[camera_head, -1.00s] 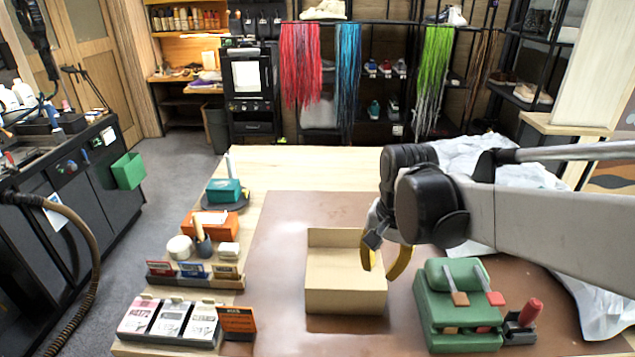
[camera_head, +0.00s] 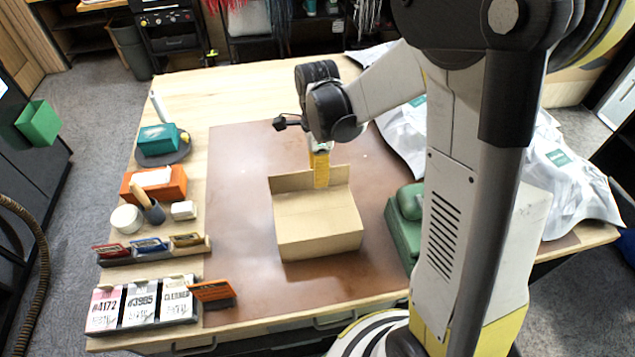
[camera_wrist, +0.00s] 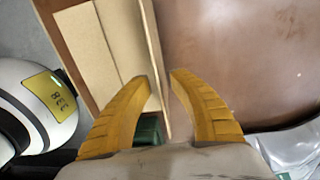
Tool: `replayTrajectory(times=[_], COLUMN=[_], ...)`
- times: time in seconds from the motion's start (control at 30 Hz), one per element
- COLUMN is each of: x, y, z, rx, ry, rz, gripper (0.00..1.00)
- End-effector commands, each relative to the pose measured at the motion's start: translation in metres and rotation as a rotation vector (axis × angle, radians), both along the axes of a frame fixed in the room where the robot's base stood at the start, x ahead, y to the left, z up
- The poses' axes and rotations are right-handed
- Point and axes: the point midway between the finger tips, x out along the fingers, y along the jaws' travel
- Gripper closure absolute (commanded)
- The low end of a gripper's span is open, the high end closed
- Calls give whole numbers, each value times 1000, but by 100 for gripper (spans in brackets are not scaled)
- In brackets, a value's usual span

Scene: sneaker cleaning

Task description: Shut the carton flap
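The tan cardboard carton (camera_head: 318,242) sits on the brown mat near the middle of the table. Its flap (camera_head: 291,182) stands upright along the back edge. My gripper (camera_head: 321,180) points down at this flap, and its yellow fingers overlap the flap's right half in the head view. In the wrist view, the two fingers (camera_wrist: 161,80) are apart, with the flap's thin edge (camera_wrist: 151,45) running between the tips. The carton (camera_wrist: 108,60) also shows there on the left. I cannot tell whether either finger touches the flap.
A green object (camera_head: 400,228) stands right of the carton, partly hidden by my arm. Supplies line the left, including an orange box (camera_head: 172,190), card holders and labelled packs (camera_head: 140,305). A silvery bag (camera_head: 560,175) lies at right. The brown mat (camera_head: 240,160) is clear behind and left of the carton.

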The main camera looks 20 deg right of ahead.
Motion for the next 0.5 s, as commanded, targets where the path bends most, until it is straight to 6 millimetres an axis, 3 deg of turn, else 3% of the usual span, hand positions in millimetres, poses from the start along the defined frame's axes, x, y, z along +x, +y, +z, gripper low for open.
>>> replayTrajectory(times=[0.2,0.5], x=[-1,-2], y=[0,0], z=[-24,-26], rx=[0,0], ry=[0,0], rz=[1,1], gripper=[75,75])
